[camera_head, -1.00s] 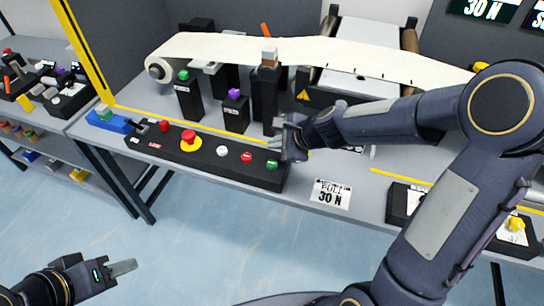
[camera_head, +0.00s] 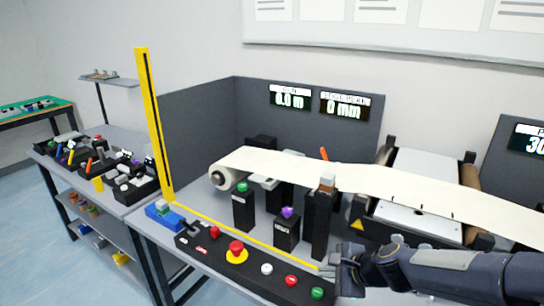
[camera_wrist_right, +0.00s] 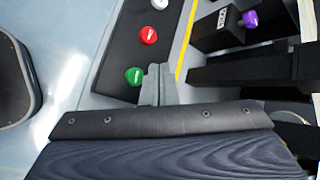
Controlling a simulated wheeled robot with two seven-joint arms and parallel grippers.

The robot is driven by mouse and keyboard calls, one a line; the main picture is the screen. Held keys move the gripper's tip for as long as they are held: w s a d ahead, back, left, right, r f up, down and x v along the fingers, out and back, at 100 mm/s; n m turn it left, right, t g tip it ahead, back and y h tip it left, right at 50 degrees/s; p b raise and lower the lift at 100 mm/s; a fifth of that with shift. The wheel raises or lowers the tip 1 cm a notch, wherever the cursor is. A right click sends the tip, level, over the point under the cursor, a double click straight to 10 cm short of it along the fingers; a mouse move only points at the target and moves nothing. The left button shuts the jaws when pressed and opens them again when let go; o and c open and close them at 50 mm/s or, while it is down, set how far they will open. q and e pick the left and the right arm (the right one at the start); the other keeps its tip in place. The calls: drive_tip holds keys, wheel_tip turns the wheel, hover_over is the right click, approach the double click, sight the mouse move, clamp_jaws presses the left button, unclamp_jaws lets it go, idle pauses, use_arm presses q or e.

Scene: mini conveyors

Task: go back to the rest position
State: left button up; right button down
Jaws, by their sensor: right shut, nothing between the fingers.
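My right gripper (camera_head: 332,272) is shut and empty, at the right end of the black button panel (camera_head: 215,256). In the right wrist view its closed fingertips (camera_wrist_right: 158,86) are beside the green button (camera_wrist_right: 134,76); I cannot tell whether they touch the panel. The green button also shows in the head view (camera_head: 317,293), left of and below the fingers. My right forearm reaches in from the lower right. My left gripper is out of view.
A white belt (camera_head: 300,172) runs behind the gripper over a conveyor. Black posts with a green button (camera_head: 242,188) and a purple button (camera_head: 287,212) stand left of the gripper. A yellow upright (camera_head: 153,125) marks the bench's left side. Another bench (camera_head: 62,160) stands further left.

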drive_tip(key=s+d+r+n, duration=0.2)
drive_tip(key=s+r+n, duration=0.55)
drive_tip(key=s, duration=0.45)
drive_tip(key=s+d+f+n+g+h, duration=0.1)
drive_tip(key=s+d+f+n+h, duration=0.1)
drive_tip(key=s+n, duration=0.7)
drive_tip(key=s+d, duration=0.1)
drive_tip(key=s, duration=0.3)
drive_tip(key=shift+s+f+g, duration=0.3)
drive_tip(key=shift+s, duration=0.1)
